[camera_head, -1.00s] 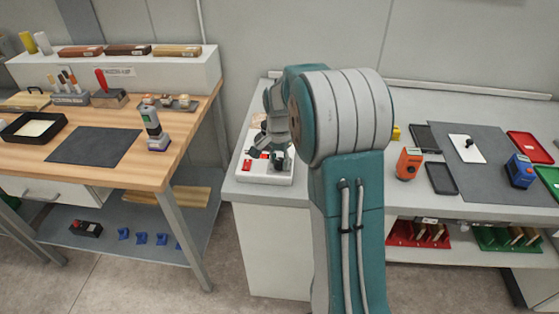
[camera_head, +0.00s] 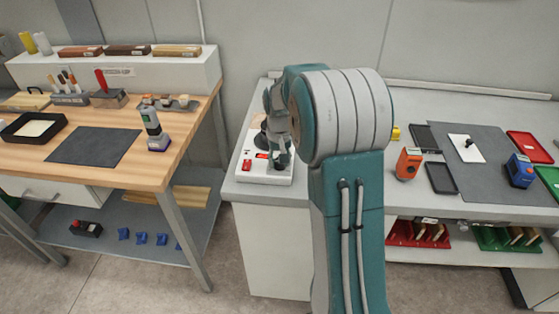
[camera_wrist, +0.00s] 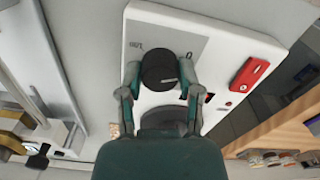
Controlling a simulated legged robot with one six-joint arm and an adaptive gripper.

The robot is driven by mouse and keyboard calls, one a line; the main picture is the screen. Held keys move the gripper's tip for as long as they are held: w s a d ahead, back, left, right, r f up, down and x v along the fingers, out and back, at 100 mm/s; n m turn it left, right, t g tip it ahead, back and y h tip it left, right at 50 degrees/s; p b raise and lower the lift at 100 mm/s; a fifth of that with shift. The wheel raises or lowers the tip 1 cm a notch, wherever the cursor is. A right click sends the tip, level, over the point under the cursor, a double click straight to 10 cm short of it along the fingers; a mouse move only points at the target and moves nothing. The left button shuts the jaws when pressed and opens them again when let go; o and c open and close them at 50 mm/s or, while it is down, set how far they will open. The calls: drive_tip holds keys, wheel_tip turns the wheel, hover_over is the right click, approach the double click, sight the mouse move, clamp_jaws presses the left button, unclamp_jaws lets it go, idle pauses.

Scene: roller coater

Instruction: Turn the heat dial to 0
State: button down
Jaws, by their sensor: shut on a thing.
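The heat dial (camera_wrist: 158,68) is a round black knob with a short white line on its lower right side, seen in the wrist view. It sits on a white unit (camera_wrist: 208,50), whose grey printed marks include a 0 at the dial's upper right. My gripper (camera_wrist: 161,76) has one finger on each side of the dial and is shut on it. In the head view my gripper (camera_head: 281,158) is over the right part of the white unit (camera_head: 262,178) and hides the dial.
A red switch (camera_wrist: 250,75) is on the same unit, and a dark round part (camera_wrist: 166,122) lies below the dial in the wrist view. The unit stands near the left end of the grey bench (camera_head: 243,190). A wooden table (camera_head: 60,165) stands further left.

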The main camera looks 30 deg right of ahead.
drive_tip(key=shift+n, duration=0.6)
drive_tip(key=shift+f, duration=0.1)
drive_tip(key=shift+c, duration=1.3)
unclamp_jaws()
drive_tip(key=shift+w, duration=0.1)
wheel_tip(320, 180, up, 12)
